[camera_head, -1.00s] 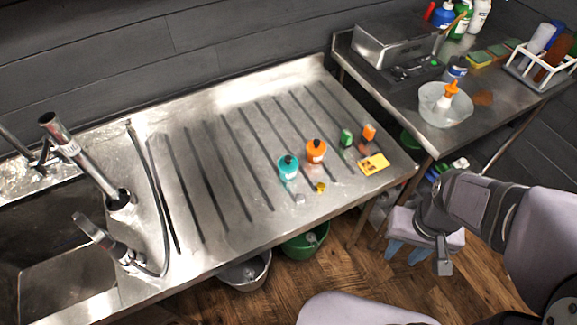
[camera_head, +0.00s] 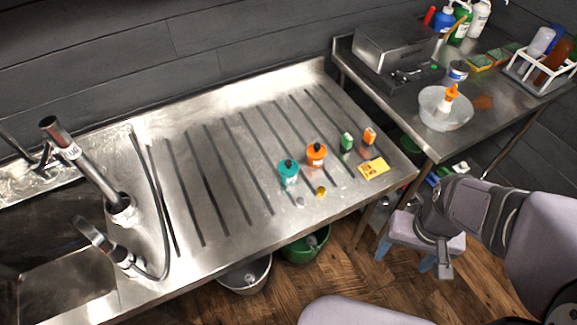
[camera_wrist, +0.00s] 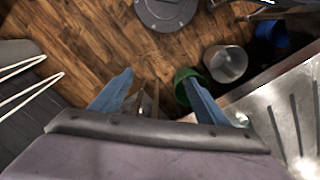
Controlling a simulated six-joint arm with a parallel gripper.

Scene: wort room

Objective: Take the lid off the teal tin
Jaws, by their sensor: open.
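The teal tin (camera_head: 288,176) stands upright on the steel drainboard, with a dark knobbed lid (camera_head: 288,163) on top. It is not visible in the wrist view. My gripper (camera_head: 403,262) hangs off the right front of the drainboard, below its level and well apart from the tin. Its two blue fingers are spread with nothing between them. In the wrist view my gripper (camera_wrist: 158,82) points toward the wooden floor, and its fingers are apart.
An orange tin (camera_head: 316,155) stands just right of the teal one. The sink (camera_head: 60,245) is at left. A green bucket (camera_head: 306,246) is under the drainboard. The drainboard's left part is clear.

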